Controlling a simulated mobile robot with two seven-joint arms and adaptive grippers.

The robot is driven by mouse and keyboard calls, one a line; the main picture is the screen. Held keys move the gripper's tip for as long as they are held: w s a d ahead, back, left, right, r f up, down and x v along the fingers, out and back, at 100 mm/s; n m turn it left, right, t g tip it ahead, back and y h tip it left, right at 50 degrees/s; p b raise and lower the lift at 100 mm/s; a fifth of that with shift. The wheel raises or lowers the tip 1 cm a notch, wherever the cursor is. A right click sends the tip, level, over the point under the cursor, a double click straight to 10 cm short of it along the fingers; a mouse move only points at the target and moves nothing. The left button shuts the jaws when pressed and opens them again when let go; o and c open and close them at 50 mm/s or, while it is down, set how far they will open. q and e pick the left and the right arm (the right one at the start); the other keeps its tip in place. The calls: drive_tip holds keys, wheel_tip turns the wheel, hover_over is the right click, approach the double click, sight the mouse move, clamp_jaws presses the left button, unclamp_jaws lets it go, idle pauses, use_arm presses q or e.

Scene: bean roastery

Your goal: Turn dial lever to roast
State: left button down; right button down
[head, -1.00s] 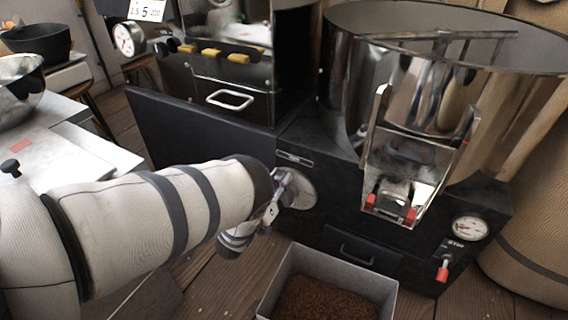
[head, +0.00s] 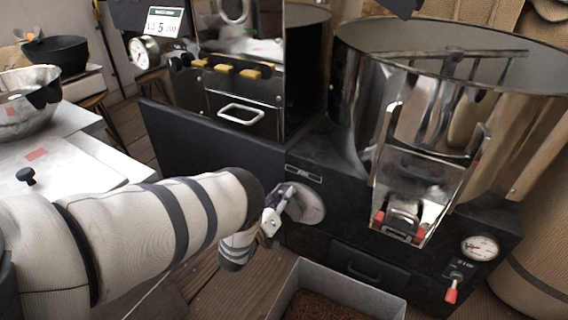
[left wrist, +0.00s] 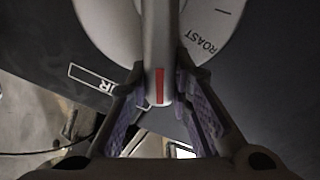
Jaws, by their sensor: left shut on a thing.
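The dial (head: 312,204) is a pale round plate on the dark front of the roasting machine. In the left wrist view, its grey lever (left wrist: 160,35) has a red mark near the end. The word ROAST is printed on the dial plate (left wrist: 205,22), to the right of the lever. The lever lies apart from that word. My left gripper (head: 281,200) is at the dial, shut on the lever; its purple pads (left wrist: 163,92) press the lever from both sides. In the head view the gripper hides most of the lever. My right gripper does not show.
A metal bin of brown grounds (head: 340,284) stands on the floor below the dial. The cooling drum and its chute (head: 424,185) are to the right, with a gauge (head: 480,248) and a red-handled switch (head: 451,293). A white table (head: 70,165) is at left.

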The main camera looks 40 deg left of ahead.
use_arm(q)
drive_tip(key=c, duration=1.4)
unclamp_jaws()
drive_tip(key=shift+f, duration=0.1)
drive_tip(key=shift+c, duration=0.2)
drive_tip(key=shift+s, duration=0.1)
drive_tip(key=v, duration=1.2)
drive_tip(key=shift+d, duration=0.1)
